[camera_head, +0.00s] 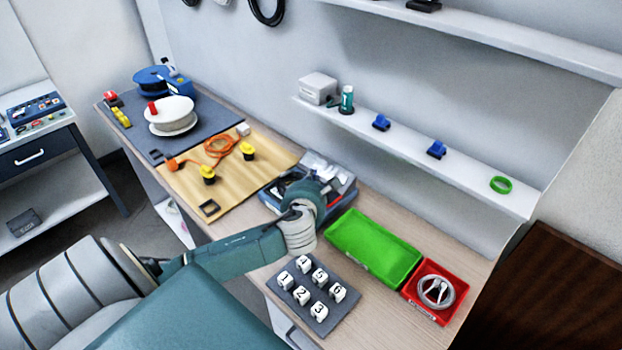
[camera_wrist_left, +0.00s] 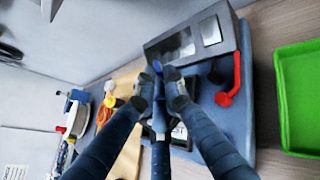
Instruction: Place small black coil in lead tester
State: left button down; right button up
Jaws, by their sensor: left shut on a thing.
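A grey device with light windows, which looks like the lead tester (camera_head: 345,180), stands on a blue mat behind my left gripper (camera_head: 318,197). In the left wrist view, the tester (camera_wrist_left: 228,52) lies just past the fingertips, with a red lever (camera_wrist_left: 235,78) on its right side. My left gripper (camera_wrist_left: 160,88) is shut on a small dark-bluish thing (camera_wrist_left: 170,73), mostly hidden by the fingers. I cannot tell from its shape whether it is the small black coil. Whether it touches the tester is unclear. My right gripper is not in view.
A green tray (camera_head: 372,248) and a red tray (camera_head: 436,289) with a grey coil stand right of the tester. Numbered white blocks (camera_head: 303,292) sit on a dark pad in front. A wooden board (camera_head: 228,185) lies left. A wall shelf (camera_head: 420,157) runs above.

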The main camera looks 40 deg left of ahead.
pick_arm(q)
jog(key=shift+f, duration=0.1)
jog(key=c, duration=1.9)
grip_release()
jog(key=shift+o, duration=0.3)
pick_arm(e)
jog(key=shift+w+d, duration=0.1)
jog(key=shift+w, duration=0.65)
pick_arm(q)
jog(key=b+v, duration=0.1)
jog(key=v, duration=1.1)
jog(key=shift+r, duration=0.2)
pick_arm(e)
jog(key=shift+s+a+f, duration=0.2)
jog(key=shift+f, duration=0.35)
